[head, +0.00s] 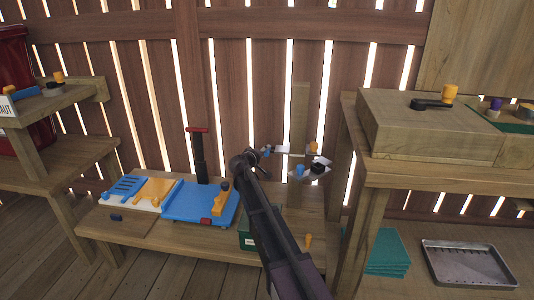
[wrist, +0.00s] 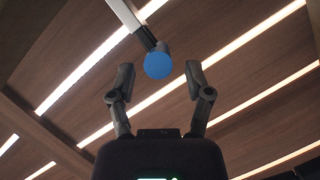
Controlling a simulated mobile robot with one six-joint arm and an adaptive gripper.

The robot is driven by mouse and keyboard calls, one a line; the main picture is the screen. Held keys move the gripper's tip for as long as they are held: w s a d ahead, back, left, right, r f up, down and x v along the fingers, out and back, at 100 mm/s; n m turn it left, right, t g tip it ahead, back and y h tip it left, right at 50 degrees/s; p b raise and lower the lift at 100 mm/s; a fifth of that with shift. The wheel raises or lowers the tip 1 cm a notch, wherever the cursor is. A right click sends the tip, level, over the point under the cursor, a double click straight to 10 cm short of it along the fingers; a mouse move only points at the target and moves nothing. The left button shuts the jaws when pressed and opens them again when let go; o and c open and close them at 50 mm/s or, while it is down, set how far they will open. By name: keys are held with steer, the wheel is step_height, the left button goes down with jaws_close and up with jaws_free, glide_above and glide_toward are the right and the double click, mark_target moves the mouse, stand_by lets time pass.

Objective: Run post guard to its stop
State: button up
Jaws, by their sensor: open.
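My gripper (head: 246,161) is at the end of my dark arm, just left of the wooden post (head: 299,108). In the wrist view its fingers (wrist: 159,76) are open, one on each side of a round blue knob (wrist: 158,66). The knob sits on a dark stem at the end of a pale bar (wrist: 125,15). No finger visibly touches it; the depth gap is unclear. In the head view, small fittings cluster on the post, with blue knobs (head: 300,170) and a dark knob (head: 317,168). I cannot tell which part is the guard or where its stop is.
A blue board (head: 182,205) with a red-topped dark upright (head: 199,150) stands on the low bench (head: 165,243). A higher bench with a wooden box (head: 440,128) stands close on the right. A slatted wall is behind.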

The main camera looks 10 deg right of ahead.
steer(key=shift+x, duration=1.8)
steer(key=shift+b, duration=0.3)
jaws_close()
